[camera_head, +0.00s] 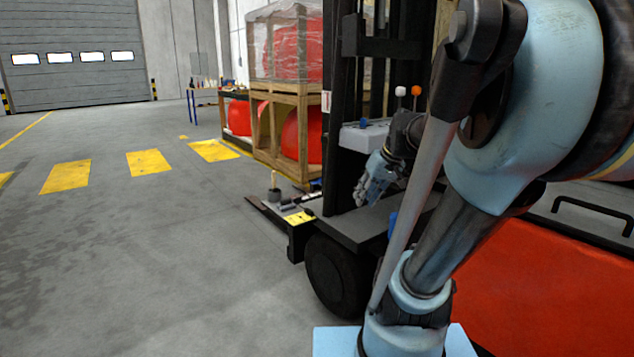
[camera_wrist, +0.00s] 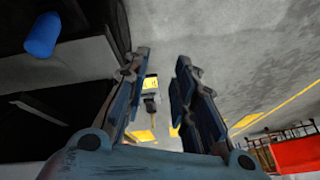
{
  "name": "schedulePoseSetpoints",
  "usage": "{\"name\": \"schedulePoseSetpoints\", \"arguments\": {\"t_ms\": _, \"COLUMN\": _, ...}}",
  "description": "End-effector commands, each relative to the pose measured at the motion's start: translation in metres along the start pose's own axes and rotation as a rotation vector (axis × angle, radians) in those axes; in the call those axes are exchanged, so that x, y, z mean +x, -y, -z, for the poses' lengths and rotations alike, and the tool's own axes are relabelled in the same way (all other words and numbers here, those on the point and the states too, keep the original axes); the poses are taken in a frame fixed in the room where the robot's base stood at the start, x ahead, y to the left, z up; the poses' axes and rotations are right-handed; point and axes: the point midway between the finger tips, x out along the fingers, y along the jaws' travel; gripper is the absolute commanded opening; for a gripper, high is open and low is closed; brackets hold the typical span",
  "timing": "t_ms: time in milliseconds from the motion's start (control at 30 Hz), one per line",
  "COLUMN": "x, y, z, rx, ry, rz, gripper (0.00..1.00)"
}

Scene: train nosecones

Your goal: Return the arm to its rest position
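My arm (camera_head: 520,120), pale blue and dark grey, fills the right of the head view and is bent over the forklift. My gripper (camera_head: 364,197) hangs beside the forklift's mast, above its dark flat deck (camera_head: 362,226). In the wrist view my gripper (camera_wrist: 164,62) shows two separated fingers with nothing between them. Grey floor and a small yellow-marked part show past the fingers.
The forklift has a black mast (camera_head: 345,100), a front wheel (camera_head: 335,275) and a red body (camera_head: 560,270). A light box (camera_head: 362,137) with knobs stands near my gripper. Wooden crates (camera_head: 272,150) with red contents stand behind. Open floor (camera_head: 170,270) lies left.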

Motion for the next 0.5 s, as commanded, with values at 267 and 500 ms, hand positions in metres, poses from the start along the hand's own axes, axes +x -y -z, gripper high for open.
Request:
{"name": "schedulePoseSetpoints", "arguments": {"t_ms": 267, "x": 0.028, "y": -0.002, "z": -0.115, "rx": 0.124, "ry": 0.139, "rz": -0.153, "gripper": 0.25}}
{"name": "schedulePoseSetpoints", "arguments": {"t_ms": 500, "x": 0.043, "y": -0.015, "z": -0.178, "rx": 0.206, "ry": 0.196, "rz": -0.27, "gripper": 0.25}}
